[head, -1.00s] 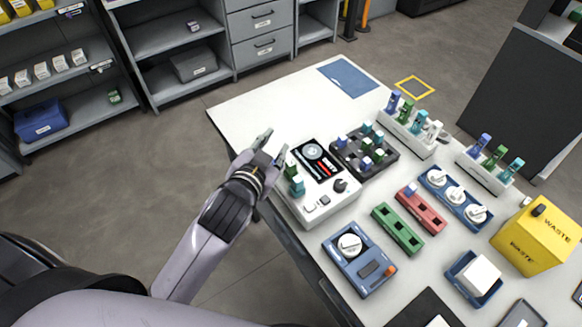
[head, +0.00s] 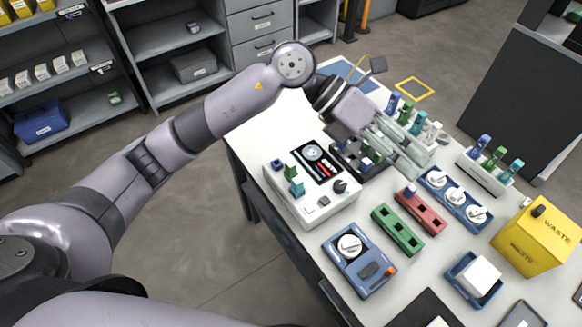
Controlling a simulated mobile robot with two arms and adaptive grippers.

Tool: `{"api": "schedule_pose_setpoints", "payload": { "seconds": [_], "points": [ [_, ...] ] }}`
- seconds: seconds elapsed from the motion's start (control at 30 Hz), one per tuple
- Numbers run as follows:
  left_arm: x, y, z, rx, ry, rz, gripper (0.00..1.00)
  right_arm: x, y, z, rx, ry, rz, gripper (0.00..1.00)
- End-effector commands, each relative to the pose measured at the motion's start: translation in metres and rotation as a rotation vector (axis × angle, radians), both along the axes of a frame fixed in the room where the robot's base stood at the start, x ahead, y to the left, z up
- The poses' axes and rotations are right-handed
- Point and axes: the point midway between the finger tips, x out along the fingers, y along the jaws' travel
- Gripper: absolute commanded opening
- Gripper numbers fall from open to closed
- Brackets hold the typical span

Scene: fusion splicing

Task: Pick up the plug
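Small plug-like pieces in blue, green, teal and white stand in several holders; I cannot tell which one is the plug. A dark block (head: 343,160) bears some, mostly hidden under my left gripper; a blue piece (head: 367,163) shows there. My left gripper (head: 422,163) reaches over this block, its two long grey fingers apart with nothing seen between them. The fingertips are near the front of the white rack (head: 441,139), whose blue, green, teal and white pieces stand upright. A second white rack (head: 484,172) holds blue, green and teal pieces. My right gripper is not in view.
A white device (head: 318,205) with a screen bears green and teal pieces. Green (head: 398,229) and red (head: 421,210) blocks, a blue three-knob block (head: 455,199), a blue one-knob device (head: 358,262) and a yellow waste bin (head: 538,236) crowd the table.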

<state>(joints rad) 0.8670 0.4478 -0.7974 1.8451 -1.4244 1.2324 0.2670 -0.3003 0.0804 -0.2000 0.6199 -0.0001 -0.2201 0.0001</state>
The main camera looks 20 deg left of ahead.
Motion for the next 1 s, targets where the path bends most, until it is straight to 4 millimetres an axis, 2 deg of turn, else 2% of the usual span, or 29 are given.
{"api": "schedule_pose_setpoints", "payload": {
  "seconds": [0.1, 0.17, 0.2, 0.3, 0.4, 0.5, 0.63, 0.77, 1.0],
  "points": [
    [0.030, 0.054, -0.030, 0.354, -0.097, -0.010, 0.28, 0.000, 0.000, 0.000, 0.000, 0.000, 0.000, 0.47],
    [0.045, 0.086, -0.038, 0.523, -0.126, 0.002, 0.28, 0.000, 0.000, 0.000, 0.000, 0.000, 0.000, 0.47],
    [0.054, 0.108, -0.039, 0.626, -0.139, 0.014, 0.28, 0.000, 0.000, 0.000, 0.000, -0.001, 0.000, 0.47],
    [0.071, 0.156, -0.035, 0.842, -0.152, 0.057, 0.28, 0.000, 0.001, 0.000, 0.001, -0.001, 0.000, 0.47],
    [0.080, 0.190, -0.027, 0.985, -0.151, 0.094, 0.28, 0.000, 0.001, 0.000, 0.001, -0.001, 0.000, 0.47],
    [0.084, 0.208, -0.022, 1.059, -0.146, 0.116, 0.28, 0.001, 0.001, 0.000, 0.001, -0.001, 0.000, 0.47],
    [0.084, 0.213, -0.031, 1.080, -0.140, 0.121, 0.28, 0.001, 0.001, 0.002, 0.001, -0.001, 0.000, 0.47],
    [0.083, 0.213, -0.054, 1.080, -0.138, 0.117, 0.28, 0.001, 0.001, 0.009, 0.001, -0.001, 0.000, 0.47],
    [0.083, 0.212, -0.106, 1.078, -0.138, 0.118, 0.28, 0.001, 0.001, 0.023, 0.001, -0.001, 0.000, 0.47]
  ]
}}
